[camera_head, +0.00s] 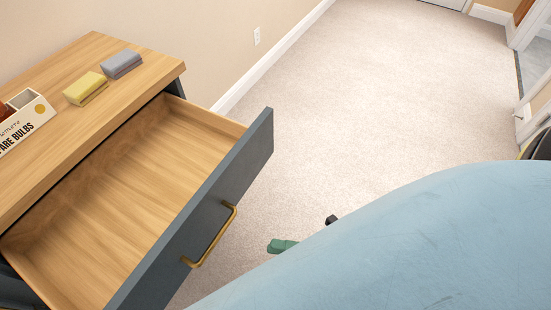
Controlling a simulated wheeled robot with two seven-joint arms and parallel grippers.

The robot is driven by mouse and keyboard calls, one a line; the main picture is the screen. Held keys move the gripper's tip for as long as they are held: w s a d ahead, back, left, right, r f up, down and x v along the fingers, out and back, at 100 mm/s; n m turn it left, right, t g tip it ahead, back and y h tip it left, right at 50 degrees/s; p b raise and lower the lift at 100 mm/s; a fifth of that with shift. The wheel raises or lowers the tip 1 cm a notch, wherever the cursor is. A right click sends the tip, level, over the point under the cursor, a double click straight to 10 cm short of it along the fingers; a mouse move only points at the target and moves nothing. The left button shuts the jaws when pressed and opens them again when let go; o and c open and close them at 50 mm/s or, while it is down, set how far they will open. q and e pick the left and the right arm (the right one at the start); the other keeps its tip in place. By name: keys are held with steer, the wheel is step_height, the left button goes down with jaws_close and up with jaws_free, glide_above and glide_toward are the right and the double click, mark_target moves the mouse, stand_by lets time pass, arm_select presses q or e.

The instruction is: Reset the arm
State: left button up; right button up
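A small green piece and a dark tip, which look like parts of my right gripper (300,238), show beyond the edge of a large light blue surface. That surface hides the rest of it. It is low over the carpet, to the right of the open drawer and apart from its front. I cannot see whether it is open or shut, or whether it holds anything. My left gripper is not in view.
The wooden-topped cabinet (125,62) has its drawer (125,215) pulled out and empty. A yellow sponge (86,88), a grey sponge (121,63) and a labelled box (28,122) stand on top. The light blue surface (420,245) fills the lower right. Carpet (390,95) beyond is clear.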

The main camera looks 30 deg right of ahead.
stand_by(0.3)
steer(key=w+d+f+m+h, duration=0.1)
steer(key=d+f+m+h, duration=0.35)
steer(key=f, duration=0.25)
steer(key=d+f+m+g+h, duration=0.1)
steer(key=d+f+m+h, duration=0.2)
steer(key=f+m, duration=0.3)
steer(key=w+d+f+m+h, duration=0.1)
steer(key=d+f+m+h, duration=0.25)
steer(key=f, duration=0.55)
steer(key=s+d+f+m+g+h, duration=0.3)
steer(key=s+f+m+g, duration=0.2)
steer(key=s, duration=0.5)
steer(key=s+d+f+m+g+h, duration=0.2)
steer(key=s+d+f+m+g, duration=0.2)
steer(key=s+f+m, duration=0.3)
steer(key=s+f+g, duration=0.1)
steer(key=s+f, duration=0.2)
steer(key=shift+d+f+m+h, duration=0.15)
steer(key=shift+m+h, duration=0.15)
steer(key=shift+h, duration=0.1)
